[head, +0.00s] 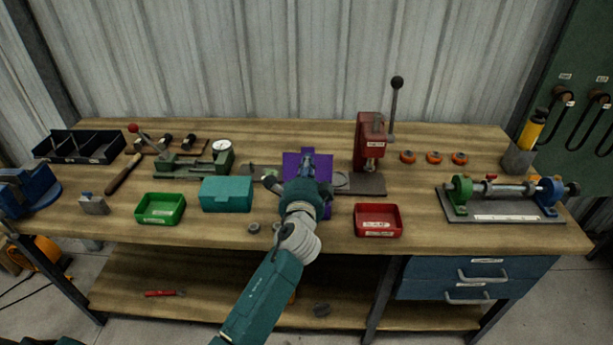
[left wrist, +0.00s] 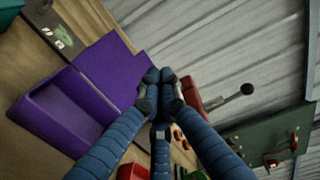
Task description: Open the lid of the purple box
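The purple box (head: 325,208) stands on the workbench, mostly hidden behind my left arm in the head view. Its lid (head: 291,164) stands raised at the back of the box. In the left wrist view the box (left wrist: 62,112) shows its open hollow inside, and the lid (left wrist: 108,68) is swung up away from it. My left gripper (head: 307,155) is in front of the lid. In the left wrist view its fingertips (left wrist: 160,76) are together beside the lid's edge; I cannot tell if they touch it. My right gripper is not in view.
A teal box (head: 227,194) and green tray (head: 160,209) stand left of the purple box. A red tray (head: 378,220) and red press (head: 369,142) with a tall lever stand right. Small dark parts (head: 254,227) lie near the front edge.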

